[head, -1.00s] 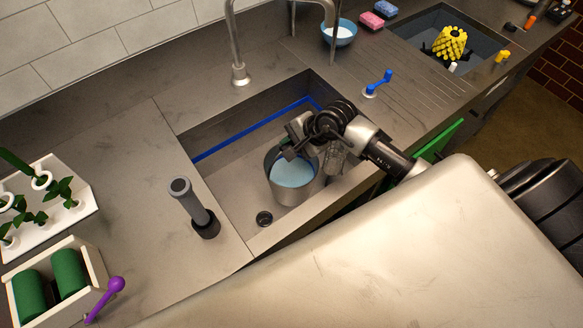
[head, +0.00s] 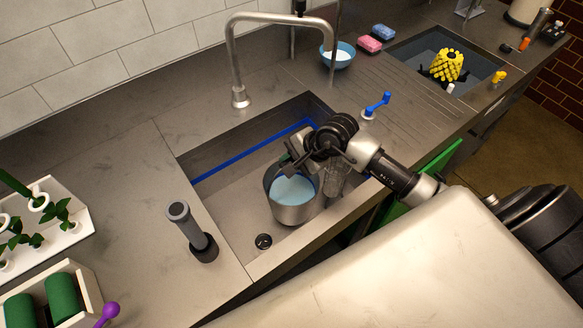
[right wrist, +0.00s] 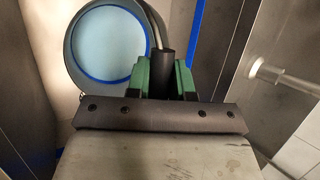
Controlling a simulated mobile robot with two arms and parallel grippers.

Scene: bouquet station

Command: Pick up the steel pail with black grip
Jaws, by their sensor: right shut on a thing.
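The steel pail (head: 296,208) stands upright in the left sink basin, with pale blue liquid (head: 292,189) inside. It also shows in the right wrist view (right wrist: 72,62), with a blue ring around the liquid. My right gripper (head: 303,160) is above the pail's far right rim. In the right wrist view my right gripper (right wrist: 167,75) has its green fingers shut on the black grip (right wrist: 168,60) of the pail's wire handle. I cannot tell whether the pail's base touches the sink floor. My left gripper is not in view.
The sink rim (head: 300,240) borders the pail in front, and the curved faucet (head: 235,60) stands behind. A grey-handled tool (head: 190,230) stands upright on the left counter. A blue bowl (head: 337,57) and blue crank (head: 377,104) are at the right. A clear glass-like object (head: 337,180) is beside the pail.

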